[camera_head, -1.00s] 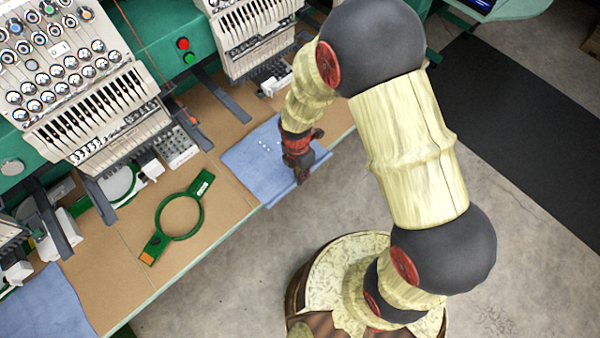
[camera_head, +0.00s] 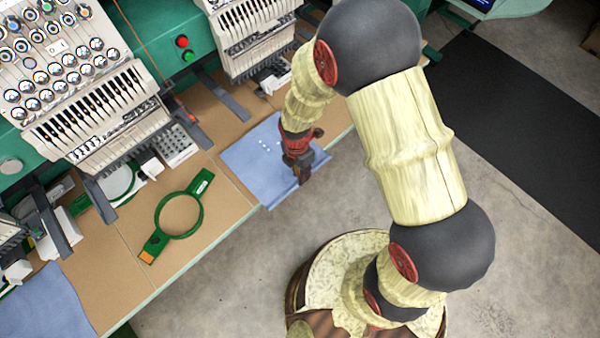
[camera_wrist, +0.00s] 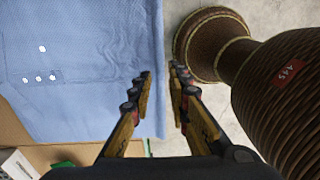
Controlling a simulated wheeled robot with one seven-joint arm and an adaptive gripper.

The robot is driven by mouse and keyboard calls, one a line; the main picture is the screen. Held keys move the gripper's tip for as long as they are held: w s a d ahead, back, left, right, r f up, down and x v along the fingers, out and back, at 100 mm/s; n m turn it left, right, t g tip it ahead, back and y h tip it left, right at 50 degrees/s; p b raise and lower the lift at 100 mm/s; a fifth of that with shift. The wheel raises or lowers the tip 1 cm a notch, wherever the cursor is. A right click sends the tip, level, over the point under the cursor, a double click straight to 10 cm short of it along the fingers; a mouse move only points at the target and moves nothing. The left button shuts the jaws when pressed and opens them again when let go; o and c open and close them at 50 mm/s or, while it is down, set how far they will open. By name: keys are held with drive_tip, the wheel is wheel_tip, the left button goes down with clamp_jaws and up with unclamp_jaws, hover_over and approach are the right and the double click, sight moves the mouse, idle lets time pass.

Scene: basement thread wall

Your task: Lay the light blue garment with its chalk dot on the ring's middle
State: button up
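The light blue garment (camera_head: 245,158) lies flat on the table to the right of the ring, its near edge at the table's front edge. Several small white dots show on it, also in the wrist view (camera_wrist: 90,50); I cannot tell which is the chalk dot. My gripper (camera_head: 301,180) is at the garment's front right part. In the wrist view my gripper (camera_wrist: 161,72) has its fingertips apart, with the garment's edge running between them; no grip on the cloth shows. The green ring (camera_head: 194,192) lies flat on the table, its middle bare, with a tab at each end.
Another blue cloth (camera_head: 45,305) lies at the lower left. Embroidery machine heads (camera_head: 85,115) and dark support arms (camera_head: 98,200) stand along the table's back. Tan tabletop (camera_head: 225,215) is bare between ring and garment. Concrete floor lies beyond the front edge.

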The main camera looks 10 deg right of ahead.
drive_tip(key=shift+o, duration=1.3)
wheel_tip(320, 180, up, 12)
drive_tip(key=shift+w+a, duration=0.2)
drive_tip(key=shift+w, duration=0.15)
